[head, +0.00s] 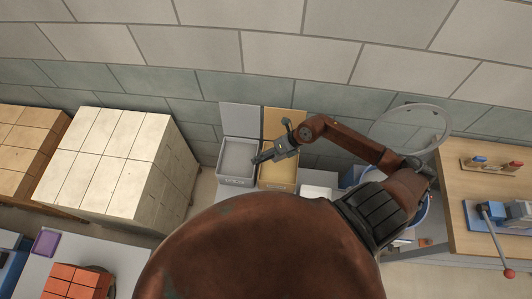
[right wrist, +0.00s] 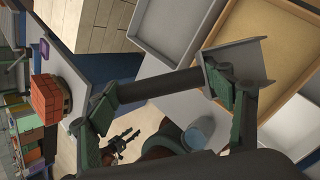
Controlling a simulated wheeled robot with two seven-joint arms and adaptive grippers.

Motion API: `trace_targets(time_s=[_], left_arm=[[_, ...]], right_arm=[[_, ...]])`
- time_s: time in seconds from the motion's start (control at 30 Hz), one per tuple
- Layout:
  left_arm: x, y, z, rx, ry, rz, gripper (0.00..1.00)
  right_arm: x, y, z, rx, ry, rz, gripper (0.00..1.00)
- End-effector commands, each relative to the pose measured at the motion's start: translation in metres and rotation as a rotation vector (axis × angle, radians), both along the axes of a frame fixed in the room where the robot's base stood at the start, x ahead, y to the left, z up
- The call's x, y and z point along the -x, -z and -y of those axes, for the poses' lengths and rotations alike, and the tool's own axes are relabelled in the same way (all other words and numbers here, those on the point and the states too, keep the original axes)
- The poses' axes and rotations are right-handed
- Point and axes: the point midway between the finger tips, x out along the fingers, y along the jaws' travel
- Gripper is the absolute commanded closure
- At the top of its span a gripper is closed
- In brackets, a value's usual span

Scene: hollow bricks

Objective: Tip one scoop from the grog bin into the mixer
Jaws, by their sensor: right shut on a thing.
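My right gripper (head: 281,146) is over the two bins and shut on a scoop. In the right wrist view the scoop's dark handle (right wrist: 155,87) lies across the fingers, and its grey pan (right wrist: 236,62) is at the right; I cannot tell whether it holds anything. A grey bin (head: 222,165) stands left of a bin with tan contents (head: 283,120). Their labels are too small to read. The mixer's round guard ring (head: 447,128) is at the right, its drum mostly hidden behind my arm. A small dark gripper shape, likely my left gripper (right wrist: 118,146), shows in the right wrist view, its jaws unclear.
Pale bricks (head: 110,165) are stacked on the left, with tan bricks (head: 22,140) beyond. Red bricks (head: 78,282) sit on a table at bottom left near a purple tray (head: 46,243). A wooden bench (head: 465,220) with a red-knobbed lever is at the right. A block wall is behind.

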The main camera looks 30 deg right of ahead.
Motion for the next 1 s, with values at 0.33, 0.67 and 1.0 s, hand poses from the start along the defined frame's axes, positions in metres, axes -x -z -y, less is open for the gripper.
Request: trace_targets(time_s=[0.33, 0.67, 1.0], left_arm=[[0.001, 0.021, 0.000, 0.000, 0.000, -0.002, 0.60], [0.002, 0.042, 0.000, 0.000, -0.001, -0.003, 0.60], [0.003, 0.065, 0.000, 0.000, -0.001, -0.005, 0.60]], right_arm=[[0.000, 0.016, 0.003, -0.035, 0.006, -0.006, 0.47], [-0.001, 0.029, 0.008, -0.081, 0.005, -0.008, 0.47], [-0.001, 0.044, 0.013, -0.127, 0.006, -0.016, 0.47]])
